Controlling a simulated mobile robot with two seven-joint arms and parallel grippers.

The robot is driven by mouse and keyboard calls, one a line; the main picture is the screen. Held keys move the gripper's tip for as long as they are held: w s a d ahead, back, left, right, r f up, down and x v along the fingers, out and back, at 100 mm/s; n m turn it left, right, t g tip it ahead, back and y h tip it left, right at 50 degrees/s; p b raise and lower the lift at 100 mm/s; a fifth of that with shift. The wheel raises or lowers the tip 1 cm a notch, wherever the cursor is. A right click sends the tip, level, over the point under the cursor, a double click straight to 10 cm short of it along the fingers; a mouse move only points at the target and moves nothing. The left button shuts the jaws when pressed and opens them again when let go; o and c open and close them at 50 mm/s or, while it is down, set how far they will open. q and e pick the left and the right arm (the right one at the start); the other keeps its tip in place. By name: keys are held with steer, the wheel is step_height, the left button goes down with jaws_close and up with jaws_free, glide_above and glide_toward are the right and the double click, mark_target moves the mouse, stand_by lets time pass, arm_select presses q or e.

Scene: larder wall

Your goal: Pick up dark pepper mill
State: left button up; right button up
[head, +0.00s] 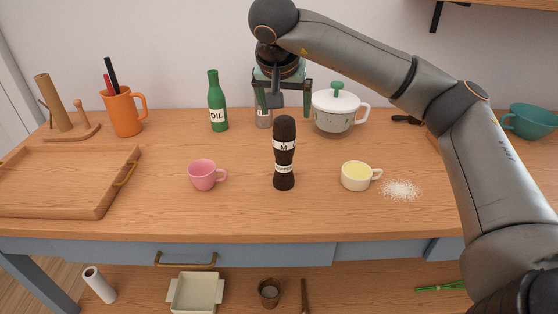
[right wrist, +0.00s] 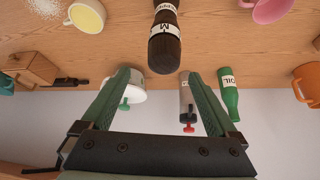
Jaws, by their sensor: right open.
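The dark pepper mill (head: 284,155) stands upright in the middle of the wooden counter, with white label bands around it. It also shows in the right wrist view (right wrist: 164,45), near the top middle, with its rounded dark top toward the camera. My right gripper (head: 282,95) is open and empty, behind and above the mill in the head view. In the right wrist view its two green fingers (right wrist: 160,82) are spread, and the mill's top appears beyond the gap between them, apart from both. My left gripper is in neither view.
A pink cup (head: 203,175) stands left of the mill, a cream cup (head: 357,175) and spilled white powder (head: 401,189) right. A wooden tray (head: 110,182) lies at left.

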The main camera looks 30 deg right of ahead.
steer(key=x, duration=0.8)
steer(key=shift+w+f, duration=0.25)
steer(key=shift+f, duration=0.1)
steer(key=shift+a, duration=0.1)
jaws_close()
steer(key=shift+r, duration=0.1)
stand_by(0.4)
